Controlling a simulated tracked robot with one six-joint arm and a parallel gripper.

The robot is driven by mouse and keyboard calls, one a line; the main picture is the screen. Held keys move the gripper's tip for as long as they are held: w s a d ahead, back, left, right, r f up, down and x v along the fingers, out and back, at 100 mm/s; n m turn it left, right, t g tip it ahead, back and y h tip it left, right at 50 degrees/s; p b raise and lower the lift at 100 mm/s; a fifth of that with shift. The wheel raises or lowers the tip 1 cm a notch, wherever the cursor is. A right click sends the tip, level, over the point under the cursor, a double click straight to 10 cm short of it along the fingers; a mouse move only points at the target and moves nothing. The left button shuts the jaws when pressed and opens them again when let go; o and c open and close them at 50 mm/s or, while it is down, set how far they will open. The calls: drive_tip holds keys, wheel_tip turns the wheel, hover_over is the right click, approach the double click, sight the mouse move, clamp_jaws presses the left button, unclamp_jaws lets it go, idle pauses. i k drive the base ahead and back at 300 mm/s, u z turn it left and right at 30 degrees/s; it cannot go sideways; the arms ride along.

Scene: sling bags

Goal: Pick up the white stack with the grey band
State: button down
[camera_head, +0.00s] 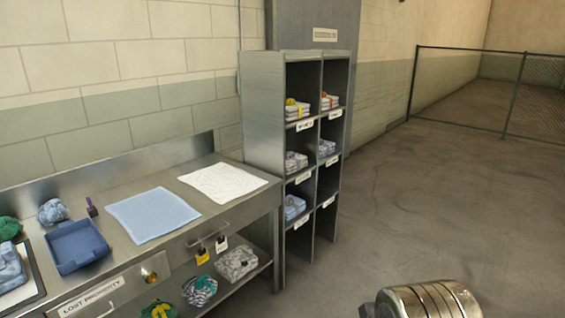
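Folded stacks sit in the cubbies of a tall grey shelf unit (262,110). The middle-left cubby holds a pale stack (296,163) with greyish parts; it may be the white stack with the grey band, but it is too small to be sure. The middle-right cubby holds a pale bluish-grey stack (326,148). The top cubbies hold a white stack with a yellow band (297,112) and a white stack with a red-orange band (329,103). A light blue stack (294,207) sits in the lower-left cubby. My gripper is not in view; only a metal arm part of mine shows at bottom right.
A steel counter (190,225) left of the shelf carries a white cloth (223,182), a light blue cloth (153,214) and a blue tray (77,247). Bundles lie on its lower shelf. The floor (430,210) right of the shelf is clear up to a mesh fence (540,110).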

sight(295, 161)
drive_tip(key=i, duration=0.85)
drive_tip(key=z, duration=0.05)
